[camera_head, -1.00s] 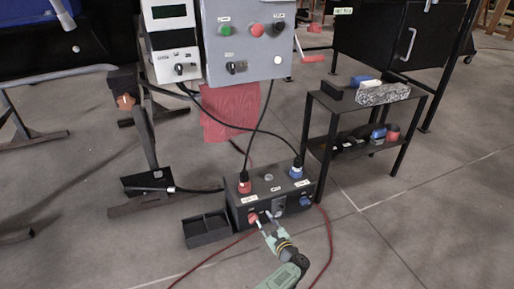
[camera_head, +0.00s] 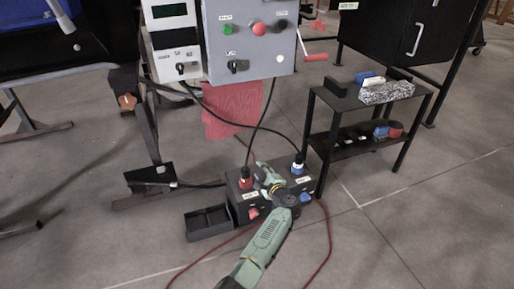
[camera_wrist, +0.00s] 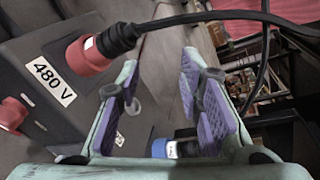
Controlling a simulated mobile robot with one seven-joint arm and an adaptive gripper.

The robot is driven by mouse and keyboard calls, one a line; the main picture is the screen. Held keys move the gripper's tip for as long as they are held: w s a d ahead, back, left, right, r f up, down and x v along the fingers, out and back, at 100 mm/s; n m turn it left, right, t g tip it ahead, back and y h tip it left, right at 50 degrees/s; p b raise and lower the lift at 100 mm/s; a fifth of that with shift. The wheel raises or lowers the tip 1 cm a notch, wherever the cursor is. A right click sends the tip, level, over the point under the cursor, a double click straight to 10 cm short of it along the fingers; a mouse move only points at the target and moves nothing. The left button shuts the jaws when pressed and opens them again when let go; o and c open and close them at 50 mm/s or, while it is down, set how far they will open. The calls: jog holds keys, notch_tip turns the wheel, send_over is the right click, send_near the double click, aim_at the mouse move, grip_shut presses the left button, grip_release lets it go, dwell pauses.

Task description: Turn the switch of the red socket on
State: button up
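The black socket box (camera_head: 234,204) stands on the floor. A red plug (camera_head: 246,179) with a black cable sits in its red socket on top; it also shows in the wrist view (camera_wrist: 86,54) beside a "480 V" label (camera_wrist: 52,80). The red switch (camera_head: 253,213) is on the box front; its knob (camera_wrist: 12,113) shows at the left of the wrist view. My gripper (camera_head: 264,174) is over the box top, right of the red plug. In the wrist view its purple-padded fingers (camera_wrist: 158,85) are apart, with nothing held between them.
A blue plug (camera_head: 298,166) stands at the right of the box top, and a blue switch (camera_head: 306,198) is on the front. Black cables hang to the grey control panel (camera_head: 250,72). An open black tray (camera_head: 208,222) lies left; a black shelf (camera_head: 340,104) stands right.

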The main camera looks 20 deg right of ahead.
jog(key=w+a+r+n+p, duration=0.1)
jog(key=w+r, duration=0.3)
jog(key=r, duration=0.4)
jog(key=shift+a+r+n, duration=0.3)
jog(key=shift+a+n, duration=0.2)
jog(key=shift+n, duration=0.4)
